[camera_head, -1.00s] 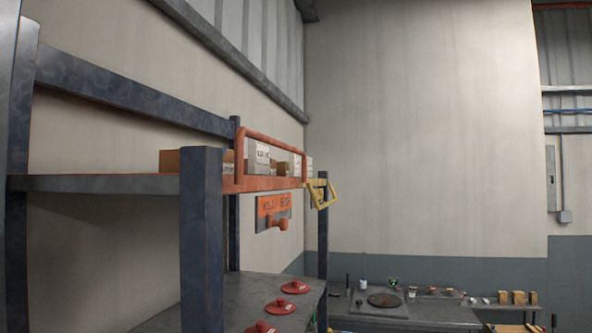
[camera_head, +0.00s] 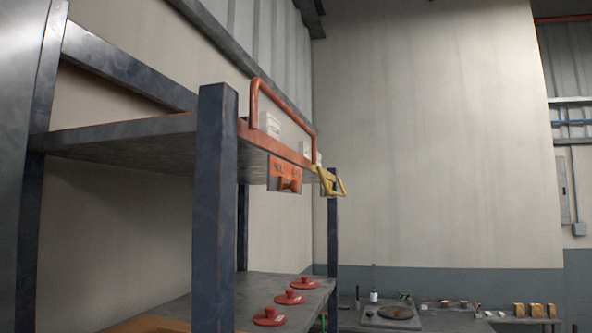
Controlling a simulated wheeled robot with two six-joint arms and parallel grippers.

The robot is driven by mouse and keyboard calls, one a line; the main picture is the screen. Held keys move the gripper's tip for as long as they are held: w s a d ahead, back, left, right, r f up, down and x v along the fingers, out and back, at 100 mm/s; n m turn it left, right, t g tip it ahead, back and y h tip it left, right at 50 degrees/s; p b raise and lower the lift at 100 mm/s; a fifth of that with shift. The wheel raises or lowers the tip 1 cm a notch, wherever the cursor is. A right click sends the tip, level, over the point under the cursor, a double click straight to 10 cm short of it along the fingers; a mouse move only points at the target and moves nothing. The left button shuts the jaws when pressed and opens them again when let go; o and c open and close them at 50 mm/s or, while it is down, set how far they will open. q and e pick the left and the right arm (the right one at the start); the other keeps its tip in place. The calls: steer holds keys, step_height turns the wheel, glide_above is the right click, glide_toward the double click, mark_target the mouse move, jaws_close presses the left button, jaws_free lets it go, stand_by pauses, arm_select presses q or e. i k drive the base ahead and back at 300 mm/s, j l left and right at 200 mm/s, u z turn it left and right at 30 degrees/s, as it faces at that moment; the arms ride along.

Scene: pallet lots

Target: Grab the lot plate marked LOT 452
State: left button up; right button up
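No plate that I can read as LOT 452 shows. Several red round plates with knobs sit on the lower shelf: one at the front (camera_head: 269,316), one in the middle (camera_head: 289,297) and one farther back (camera_head: 304,283). Any marking on them is too small to read. An orange sign plate with a knob (camera_head: 286,176) hangs under the upper shelf's front edge; its lettering is not legible. Neither of my grippers is in view.
A dark steel rack post (camera_head: 214,210) stands close in front. The upper shelf (camera_head: 120,140) has an orange rail (camera_head: 283,107), white boxes (camera_head: 270,124) and a yellow bracket (camera_head: 329,182). A workbench (camera_head: 440,322) with small items stands at the back right.

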mark_target(303, 147)
steer(key=i+l+u, duration=0.1)
steer(key=u, duration=0.35)
steer(key=l+u, duration=0.15)
steer(key=u, duration=0.3)
steer(key=i+l+u, duration=0.1)
steer(key=u, duration=0.3)
steer(key=l+u, duration=0.2)
steer(key=u, duration=0.25)
steer(key=l+u, duration=0.2)
steer(key=l, duration=0.25)
steer(key=k+l+u, duration=0.15)
steer(key=l, duration=0.3)
steer(key=l+u, duration=0.2)
steer(key=l, duration=0.25)
steer(key=k+l+u, duration=0.15)
steer(key=l, duration=0.25)
steer(key=k+l+u, duration=0.2)
steer(key=l, duration=0.2)
steer(key=l+u, duration=0.2)
steer(key=l, duration=0.2)
steer(key=k+l+u, duration=0.15)
steer(key=k+l, duration=0.1)
steer(key=l, duration=0.15)
